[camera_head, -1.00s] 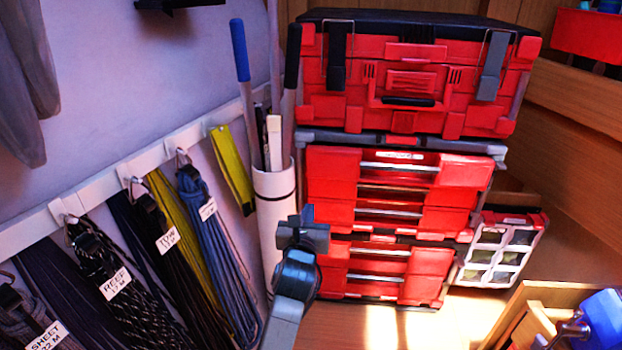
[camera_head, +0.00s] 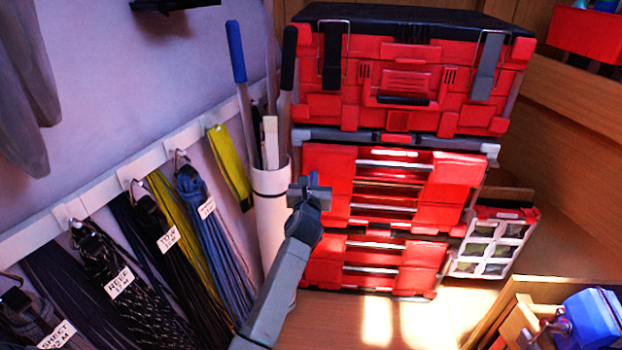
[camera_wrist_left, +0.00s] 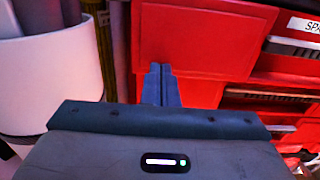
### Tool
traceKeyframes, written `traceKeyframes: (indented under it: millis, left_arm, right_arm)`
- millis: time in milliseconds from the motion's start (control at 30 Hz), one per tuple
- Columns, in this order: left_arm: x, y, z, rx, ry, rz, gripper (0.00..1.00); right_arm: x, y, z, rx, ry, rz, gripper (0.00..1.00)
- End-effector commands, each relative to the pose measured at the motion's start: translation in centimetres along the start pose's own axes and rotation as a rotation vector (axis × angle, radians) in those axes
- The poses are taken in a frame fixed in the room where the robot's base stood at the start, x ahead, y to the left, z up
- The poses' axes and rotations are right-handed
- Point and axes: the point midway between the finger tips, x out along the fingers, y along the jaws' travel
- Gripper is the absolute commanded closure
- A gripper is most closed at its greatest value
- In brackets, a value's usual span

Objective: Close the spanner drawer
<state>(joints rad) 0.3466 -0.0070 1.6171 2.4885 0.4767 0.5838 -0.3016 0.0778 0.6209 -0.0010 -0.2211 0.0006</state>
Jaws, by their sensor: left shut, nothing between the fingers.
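The spanner drawer (camera_head: 455,171) is the top drawer of the middle red unit in the toolbox stack. Its red front stands out a little past the drawer below, so it looks partly open. In the left wrist view its front (camera_wrist_left: 205,35) fills the upper middle, with a partly cut-off label (camera_wrist_left: 305,26) reading "SPA". My left gripper (camera_head: 310,190) is shut and empty at the drawer's left end. In the left wrist view its fingertips (camera_wrist_left: 162,72) overlap the lower left of that front; I cannot tell whether they touch. My right gripper is out of view.
A white tube (camera_head: 270,205) holding poles stands close to the left of my gripper. Labelled rope coils (camera_head: 205,215) hang on the left wall. A clear-lidded organiser (camera_head: 492,245) leans right of the stack. A blue vise-like tool (camera_head: 597,318) is at bottom right.

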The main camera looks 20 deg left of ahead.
Motion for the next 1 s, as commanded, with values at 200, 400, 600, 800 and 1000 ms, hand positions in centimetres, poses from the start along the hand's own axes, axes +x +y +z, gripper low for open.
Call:
traceKeyframes:
  millis: [200, 400, 600, 800, 1000]
  left_arm:
    - [0.5, 0.0, 0.0, 0.001, -0.001, 0.0, 1.0]
    - [3.5, -0.1, -0.1, 0.001, -0.001, 0.0, 1.0]
    - [4.7, 0.0, 0.1, 0.0, -0.001, 0.0, 1.0]
    - [4.8, 0.2, -0.2, -0.001, 0.003, 0.0, 1.0]
    - [4.8, -0.1, -0.3, -0.003, 0.005, -0.001, 1.0]
  right_arm:
    - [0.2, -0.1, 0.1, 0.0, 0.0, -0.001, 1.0]
    - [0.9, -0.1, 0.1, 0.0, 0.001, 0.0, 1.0]
    - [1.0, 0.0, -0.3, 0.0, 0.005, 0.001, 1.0]
    - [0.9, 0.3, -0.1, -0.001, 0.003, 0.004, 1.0]
    - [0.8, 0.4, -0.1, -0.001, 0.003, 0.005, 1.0]
